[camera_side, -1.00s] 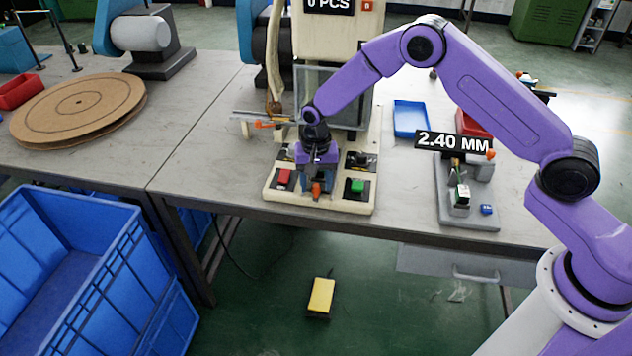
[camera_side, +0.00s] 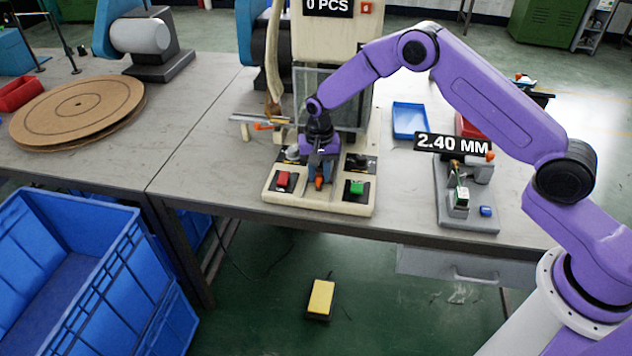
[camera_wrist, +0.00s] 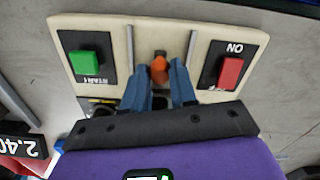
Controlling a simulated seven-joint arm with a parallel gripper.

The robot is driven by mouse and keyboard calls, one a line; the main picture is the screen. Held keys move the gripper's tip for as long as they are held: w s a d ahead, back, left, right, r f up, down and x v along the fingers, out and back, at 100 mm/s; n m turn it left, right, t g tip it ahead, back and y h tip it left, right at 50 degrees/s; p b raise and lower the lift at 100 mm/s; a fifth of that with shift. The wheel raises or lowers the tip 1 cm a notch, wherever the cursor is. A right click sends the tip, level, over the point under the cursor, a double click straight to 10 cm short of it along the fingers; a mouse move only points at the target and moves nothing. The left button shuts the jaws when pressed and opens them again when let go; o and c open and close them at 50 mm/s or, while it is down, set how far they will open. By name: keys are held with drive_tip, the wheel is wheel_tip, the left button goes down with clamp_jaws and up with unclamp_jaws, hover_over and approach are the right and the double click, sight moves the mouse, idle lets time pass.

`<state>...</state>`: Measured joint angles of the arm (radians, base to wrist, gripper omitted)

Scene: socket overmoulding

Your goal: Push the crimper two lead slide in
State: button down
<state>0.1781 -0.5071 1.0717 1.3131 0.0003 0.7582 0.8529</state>
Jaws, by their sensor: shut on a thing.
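The crimper (camera_side: 280,199) is a cream machine with a "0 PCS" display, standing on the table. Its slide's orange knob (camera_side: 319,183) shows at the front middle of the base, between a red button and a green button. In the wrist view the knob (camera_wrist: 159,69) sits at the fingertips. My gripper (camera_side: 320,172) points down over the base, just behind the knob's visible part. Its blue fingers (camera_wrist: 164,76) are closed on the slide's knob. The rest of the slide and the leads are hidden by my gripper.
The red button (camera_side: 283,179) and green button (camera_side: 357,187) flank my gripper closely. A grey fixture (camera_side: 468,221) with a "2.40 MM" display and a blue tray (camera_side: 410,119) stand to the right. A blue crate (camera_side: 120,260) is on the floor.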

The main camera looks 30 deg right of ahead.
drive_tip(key=w+d, duration=0.4)
drive_tip(key=shift+w+d, duration=0.1)
drive_tip(key=shift+w, duration=0.05)
drive_tip(key=c, duration=0.9)
unclamp_jaws()
drive_tip(key=shift+r, duration=0.6)
wheel_tip(320, 180, up, 16)
drive_tip(key=shift+r, duration=0.15)
